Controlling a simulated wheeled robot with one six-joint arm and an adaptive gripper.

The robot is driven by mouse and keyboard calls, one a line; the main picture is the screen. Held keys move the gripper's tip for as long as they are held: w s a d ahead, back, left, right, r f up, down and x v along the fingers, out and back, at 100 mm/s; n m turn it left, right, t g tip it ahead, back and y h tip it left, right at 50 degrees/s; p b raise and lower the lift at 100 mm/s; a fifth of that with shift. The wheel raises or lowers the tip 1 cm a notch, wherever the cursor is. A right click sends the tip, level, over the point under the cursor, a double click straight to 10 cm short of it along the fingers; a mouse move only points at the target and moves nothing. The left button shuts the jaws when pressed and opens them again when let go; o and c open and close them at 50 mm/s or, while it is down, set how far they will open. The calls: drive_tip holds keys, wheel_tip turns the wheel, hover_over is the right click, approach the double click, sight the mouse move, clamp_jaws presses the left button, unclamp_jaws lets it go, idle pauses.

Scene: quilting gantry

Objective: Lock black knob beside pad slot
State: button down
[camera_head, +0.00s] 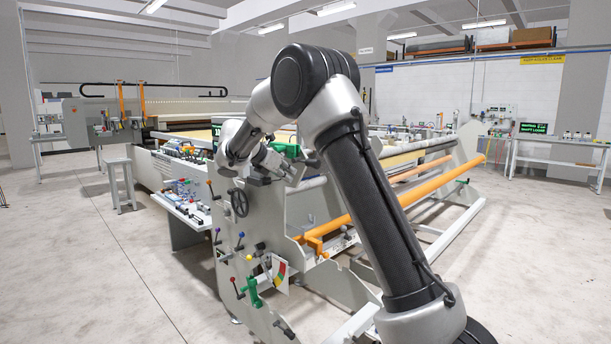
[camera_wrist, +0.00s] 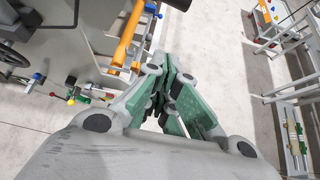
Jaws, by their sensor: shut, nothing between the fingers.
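A small black knob (camera_head: 260,246) sits on the near grey end plate of the gantry, among coloured knobs. A black knob also shows at the left of the wrist view (camera_wrist: 71,80). I cannot tell for sure that it is the one beside the pad slot, and no pad slot can be made out. My gripper (camera_wrist: 165,80), with green finger parts, is shut and empty in the wrist view. It is in the air, to the right of the knob group in that view and apart from it.
A black handwheel (camera_head: 239,202) is on the end plate above the knobs. A green handle (camera_head: 252,289) and a coloured card (camera_head: 281,275) are low on it. An orange bar (camera_head: 357,213) runs along the gantry, also near my fingers in the wrist view (camera_wrist: 128,34). Open floor lies left.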

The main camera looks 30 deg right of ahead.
sight(307, 162)
drive_tip(key=w+d+f, duration=0.1)
drive_tip(key=w+d, duration=0.2)
drive_tip(key=d, duration=0.5)
drive_tip(key=shift+d+f, duration=0.4)
drive_tip(key=shift+r, duration=0.1)
